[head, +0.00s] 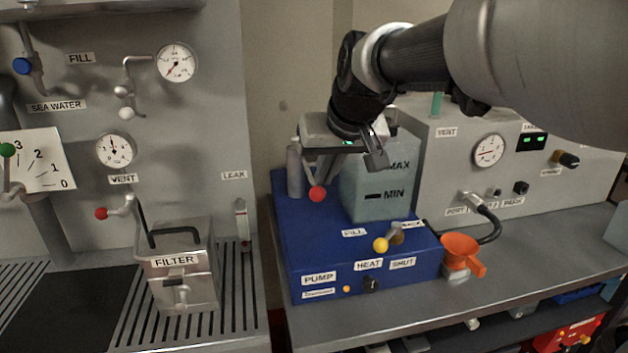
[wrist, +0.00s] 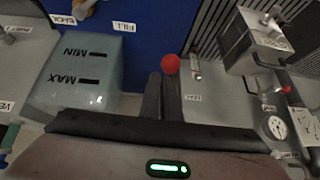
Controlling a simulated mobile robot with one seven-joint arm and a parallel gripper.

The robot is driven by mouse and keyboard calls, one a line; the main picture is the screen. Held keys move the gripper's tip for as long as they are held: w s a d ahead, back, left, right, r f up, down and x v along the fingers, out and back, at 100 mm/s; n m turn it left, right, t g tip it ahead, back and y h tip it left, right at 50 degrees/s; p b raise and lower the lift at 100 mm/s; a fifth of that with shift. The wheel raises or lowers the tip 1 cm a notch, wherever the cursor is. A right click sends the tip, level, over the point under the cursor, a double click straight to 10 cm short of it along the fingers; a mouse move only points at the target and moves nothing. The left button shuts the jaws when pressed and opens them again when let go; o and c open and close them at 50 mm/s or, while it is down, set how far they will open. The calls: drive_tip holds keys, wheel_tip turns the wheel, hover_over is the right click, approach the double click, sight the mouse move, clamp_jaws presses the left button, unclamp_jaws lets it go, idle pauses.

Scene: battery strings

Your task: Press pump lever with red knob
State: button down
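The red knob (head: 317,194) of the pump lever stands above the left part of the blue pump box (head: 310,251). The lever's arm is mostly hidden behind my gripper. My gripper (head: 321,178) is over the box, pointing down, with its fingers just above and beside the knob. In the wrist view my gripper's two dark fingers (wrist: 162,78) are close together, with nothing seen between them. The red knob (wrist: 170,64) shows just beyond the right fingertip. I cannot tell whether they touch.
A translucent tank (head: 375,185) marked MAX and MIN stands close right of my gripper. A grey post (head: 294,172) stands left of the knob. The filter box (head: 178,270) is across a gap.

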drive_tip(key=s+d+r, duration=0.1)
drive_tip(key=s+r, duration=0.2)
drive_tip(key=s, duration=0.3)
drive_tip(key=shift+d+r+g+p, duration=0.3)
drive_tip(key=shift+d+r+p, duration=0.1)
drive_tip(key=shift+r, duration=0.1)
idle(0.3)
